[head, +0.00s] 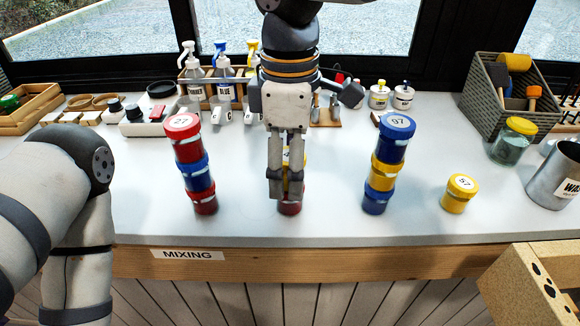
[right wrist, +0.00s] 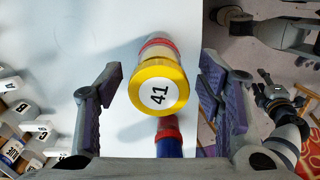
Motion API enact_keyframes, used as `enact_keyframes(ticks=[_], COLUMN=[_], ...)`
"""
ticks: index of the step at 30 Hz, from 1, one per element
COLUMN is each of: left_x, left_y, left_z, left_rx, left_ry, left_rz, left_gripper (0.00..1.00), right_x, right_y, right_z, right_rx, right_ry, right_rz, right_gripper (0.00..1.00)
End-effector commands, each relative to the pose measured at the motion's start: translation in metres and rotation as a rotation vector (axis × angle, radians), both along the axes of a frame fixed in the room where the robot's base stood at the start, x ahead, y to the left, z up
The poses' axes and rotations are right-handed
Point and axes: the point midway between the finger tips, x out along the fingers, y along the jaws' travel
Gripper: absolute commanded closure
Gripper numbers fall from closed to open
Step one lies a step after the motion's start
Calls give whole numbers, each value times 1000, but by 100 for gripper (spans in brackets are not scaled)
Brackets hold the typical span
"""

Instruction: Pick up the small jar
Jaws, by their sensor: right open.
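The middle stack on the table has a yellow-lidded jar (right wrist: 158,88) marked 41 on top, with a red jar (head: 291,207) at its foot. My right gripper (head: 286,190) is open above and in front of this stack and hides much of it in the head view. In the right wrist view the 41 lid lies between the two spread fingers, with gaps on both sides. A small yellow jar (head: 459,193) marked 57 stands alone to the right. My left arm (head: 60,215) shows at the left of the head view; its gripper is not visible.
A red-topped stack (head: 190,160) stands left of my right gripper, and a blue-topped stack (head: 388,160) stands right. Pump bottles (head: 223,90) line the back. A grey basket (head: 480,105), glass jar (head: 512,142) and metal canister (head: 553,175) stand at the right.

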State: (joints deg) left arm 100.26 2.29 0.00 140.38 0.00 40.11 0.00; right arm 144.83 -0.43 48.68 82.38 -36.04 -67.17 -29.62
Motion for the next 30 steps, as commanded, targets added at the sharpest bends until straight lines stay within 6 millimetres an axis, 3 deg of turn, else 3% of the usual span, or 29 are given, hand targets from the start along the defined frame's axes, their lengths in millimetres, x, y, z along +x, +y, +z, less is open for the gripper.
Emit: enact_keyframes(ticks=[7, 14, 15, 25, 30], left_x=[0, 0, 0, 0, 1], left_y=[0, 0, 0, 0, 0], left_z=[0, 0, 0, 0, 1], left_rx=[0, 0, 0, 0, 0], left_ry=[-1, -1, -1, -1, -3], left_rz=[0, 0, 0, 0, 0], left_gripper=[60, 60, 60, 60, 60], right_x=[0, 0, 0, 0, 0], right_y=[0, 0, 0, 0, 0], right_z=[-5, -5, -5, 0, 29], right_rx=[1, 0, 0, 0, 2], right_ry=[-1, -1, -1, -2, -4], right_rz=[-1, -1, -1, -1, -2], right_gripper=[39, 89, 92, 92, 92])
